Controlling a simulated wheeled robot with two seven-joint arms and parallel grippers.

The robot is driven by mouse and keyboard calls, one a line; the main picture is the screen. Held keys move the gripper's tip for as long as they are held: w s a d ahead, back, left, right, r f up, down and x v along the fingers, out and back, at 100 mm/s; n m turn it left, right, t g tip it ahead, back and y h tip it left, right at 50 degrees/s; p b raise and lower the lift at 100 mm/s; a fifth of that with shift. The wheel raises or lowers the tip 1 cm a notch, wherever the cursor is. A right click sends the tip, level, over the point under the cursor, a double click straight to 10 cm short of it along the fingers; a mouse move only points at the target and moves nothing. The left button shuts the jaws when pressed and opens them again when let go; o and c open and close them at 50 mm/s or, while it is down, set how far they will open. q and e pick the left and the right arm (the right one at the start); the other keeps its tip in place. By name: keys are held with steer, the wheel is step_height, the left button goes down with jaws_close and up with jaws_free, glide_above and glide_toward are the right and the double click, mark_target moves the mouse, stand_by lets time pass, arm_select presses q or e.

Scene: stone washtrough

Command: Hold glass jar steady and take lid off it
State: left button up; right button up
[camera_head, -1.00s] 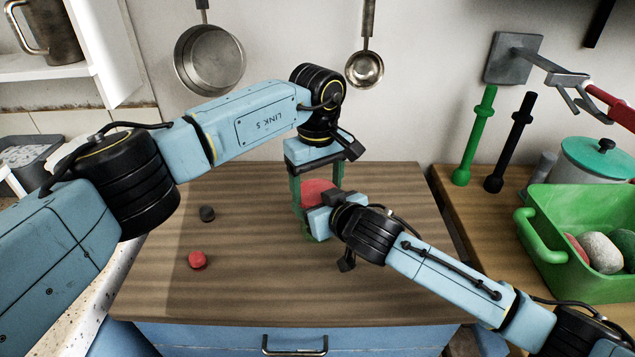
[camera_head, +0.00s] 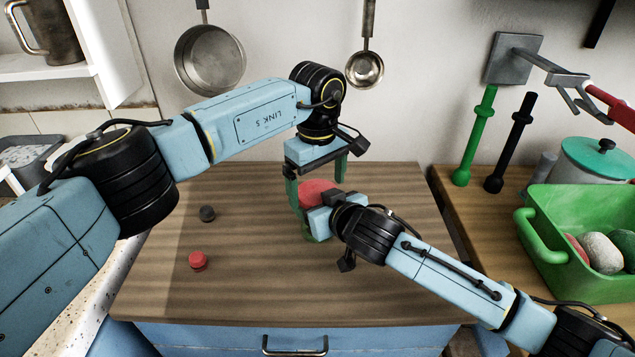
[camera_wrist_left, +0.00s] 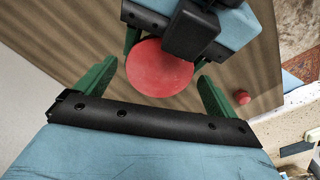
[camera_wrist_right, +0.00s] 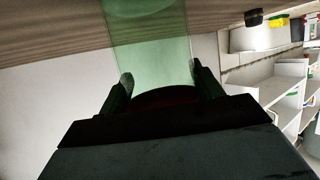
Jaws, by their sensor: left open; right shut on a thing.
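The red round lid (camera_head: 318,187) sits on top of the green see-through glass jar (camera_head: 318,234), which stands on the wooden top. The lid also shows from above in the left wrist view (camera_wrist_left: 160,70). My left gripper (camera_head: 319,193) points down over the lid, open, with its green fingers on either side and gaps between them and the lid. My right gripper (camera_wrist_right: 162,85) is shut on the jar from the side, close below the lid. In the head view, its fingers and part of the jar are hidden behind its own body.
A small red piece (camera_head: 198,260) and a dark piece (camera_head: 207,213) lie left on the wooden top (camera_head: 250,290). A green basin (camera_head: 560,225) with balls stands at right. A pan (camera_head: 209,60) and ladle (camera_head: 365,69) hang behind. The front of the top is clear.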

arm_select(q)
step_height(320, 180, up, 4)
steer(key=shift+r, duration=0.1)
steer(key=shift+c, duration=0.2)
step_height(320, 180, up, 3)
steer(key=m, duration=0.3)
steer(key=shift+m, duration=0.3)
steer(key=shift+f, duration=3.8)
steer(key=c, duration=1)
steer(key=shift+n, duration=1.8)
